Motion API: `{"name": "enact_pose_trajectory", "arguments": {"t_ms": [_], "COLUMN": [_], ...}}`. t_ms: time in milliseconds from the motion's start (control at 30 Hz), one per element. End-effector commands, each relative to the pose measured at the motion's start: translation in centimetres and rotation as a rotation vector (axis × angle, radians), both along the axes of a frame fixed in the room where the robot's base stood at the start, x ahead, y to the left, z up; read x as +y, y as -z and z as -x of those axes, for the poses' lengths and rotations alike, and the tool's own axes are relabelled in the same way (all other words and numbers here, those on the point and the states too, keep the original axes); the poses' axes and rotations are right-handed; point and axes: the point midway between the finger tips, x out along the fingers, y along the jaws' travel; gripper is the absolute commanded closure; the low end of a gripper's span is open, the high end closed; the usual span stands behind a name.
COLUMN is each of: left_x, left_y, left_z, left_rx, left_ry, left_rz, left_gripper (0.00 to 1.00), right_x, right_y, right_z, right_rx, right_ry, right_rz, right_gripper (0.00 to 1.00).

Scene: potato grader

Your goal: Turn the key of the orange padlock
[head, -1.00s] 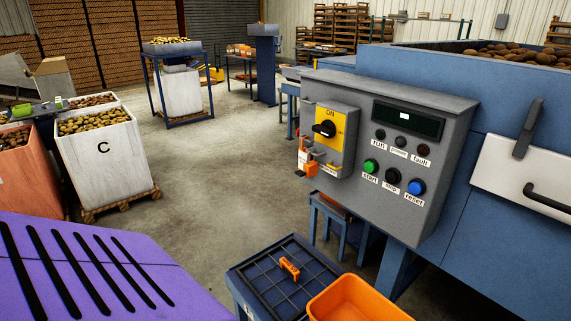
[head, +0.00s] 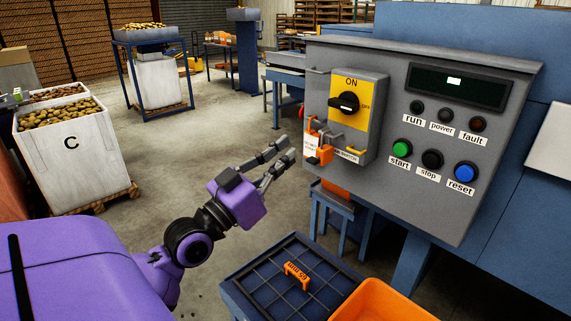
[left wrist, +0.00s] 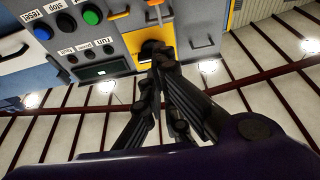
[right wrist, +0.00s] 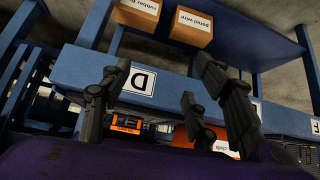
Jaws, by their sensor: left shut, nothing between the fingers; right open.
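The orange padlock (head: 325,155) hangs at the lower left of the yellow ON/OFF switch plate (head: 373,106), beside a white tag (head: 310,148). Its key is too small to make out. The black switch knob (head: 345,103) sits above it. My left gripper (head: 284,151) is shut and empty, left of the padlock and apart from it. In the left wrist view, the left fingers (left wrist: 165,80) lie in front of the panel, and an orange part shows at the top edge. My right gripper (right wrist: 158,85) is open and empty in the right wrist view; it is outside the head view.
The grey panel (head: 480,205) carries start, stop and reset buttons. Below are a blue gridded table (head: 262,289) with an orange piece (head: 297,275) and an orange bin (head: 385,302). A blue shelf (right wrist: 215,82) with cardboard boxes (right wrist: 190,27) is near the right gripper.

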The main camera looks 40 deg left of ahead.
Motion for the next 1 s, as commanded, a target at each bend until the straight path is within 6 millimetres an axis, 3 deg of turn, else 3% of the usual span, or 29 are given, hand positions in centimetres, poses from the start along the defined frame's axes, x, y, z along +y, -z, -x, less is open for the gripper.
{"name": "enact_pose_trajectory", "arguments": {"t_ms": [33,333,400,533,1000], "left_x": [-0.1,-0.6,-0.5,-0.6,-0.5], "left_y": [-1.0,-3.0,-0.8,0.9,1.7], "left_z": [-1.1,-7.1,-7.0,-7.0,-6.9], "left_rx": [-0.011,-0.006,0.008,0.008,0.002], "left_ry": [0.000,0.001,0.000,0.001,-0.001], "left_rz": [0.003,0.002,0.000,0.000,0.000], "left_gripper": [1.00,1.00,1.00,1.00,1.00], "right_x": [-0.1,-0.4,-0.4,-0.4,-0.1], "right_y": [-0.7,-1.8,-1.0,-0.3,-0.5], "right_z": [-0.2,-0.1,0.6,1.0,0.3], "right_rx": [-0.006,-0.007,0.005,0.017,0.006], "right_ry": [0.001,0.005,0.005,0.002,0.000], "right_rz": [0.001,0.002,0.001,0.003,0.000], "right_gripper": [0.44,0.44,0.44,0.44,0.44]}}
